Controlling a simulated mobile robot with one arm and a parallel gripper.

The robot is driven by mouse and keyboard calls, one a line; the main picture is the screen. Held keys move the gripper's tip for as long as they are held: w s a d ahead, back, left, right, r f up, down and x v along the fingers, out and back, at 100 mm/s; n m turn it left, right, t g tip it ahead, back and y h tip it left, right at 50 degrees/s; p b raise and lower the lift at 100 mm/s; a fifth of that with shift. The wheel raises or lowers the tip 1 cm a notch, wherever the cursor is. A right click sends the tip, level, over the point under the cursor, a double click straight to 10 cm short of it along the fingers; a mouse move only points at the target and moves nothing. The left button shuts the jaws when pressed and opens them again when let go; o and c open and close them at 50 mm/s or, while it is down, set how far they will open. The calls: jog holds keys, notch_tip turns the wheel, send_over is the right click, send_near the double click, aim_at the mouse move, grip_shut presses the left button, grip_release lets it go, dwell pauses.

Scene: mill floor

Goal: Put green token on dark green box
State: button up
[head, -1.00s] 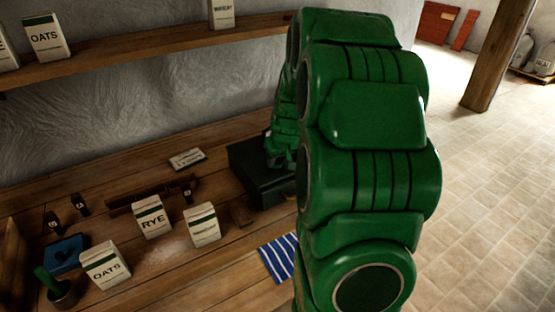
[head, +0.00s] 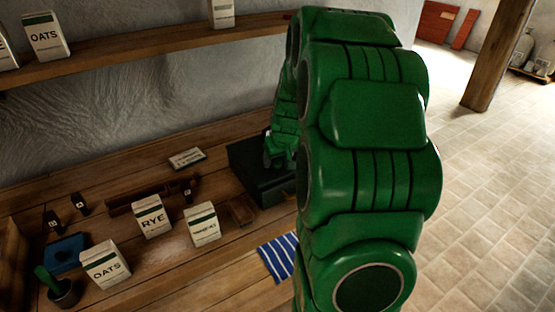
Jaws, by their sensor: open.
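The dark green box (head: 248,160) stands on the wooden bench against the wall, partly hidden behind my green arm. My gripper (head: 274,158) is at the box's top, seen small and partly covered by my own arm links. It is open. I cannot tell whether it touches the lid. I cannot make out the green token; the area around the fingertips and the box's right side is hidden by my arm.
Cartons of rye (head: 152,217) and oats (head: 105,265) and another carton (head: 202,225) stand on the bench. A blue pad (head: 66,251), a dark pot with a green handle (head: 62,292) and a striped cloth (head: 279,257) lie around them. A shelf (head: 150,49) runs above.

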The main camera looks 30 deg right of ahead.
jog(key=d+v, duration=0.1)
jog(key=v, duration=1.1)
jog(key=s+a+n+g+y, duration=0.1)
jog(key=s+a+g, duration=0.2)
jog(key=s+a, duration=1.2)
jog(key=s+a+g, duration=0.1)
jog(key=s+a, duration=0.3)
jog(key=s, duration=0.4)
jog(key=s+a+g, duration=0.2)
jog(key=s+a, duration=0.3)
jog(key=s, duration=0.4)
jog(key=shift+s, duration=0.3)
jog(key=shift+o, duration=0.5)
jog(key=shift+a+f, duration=0.1)
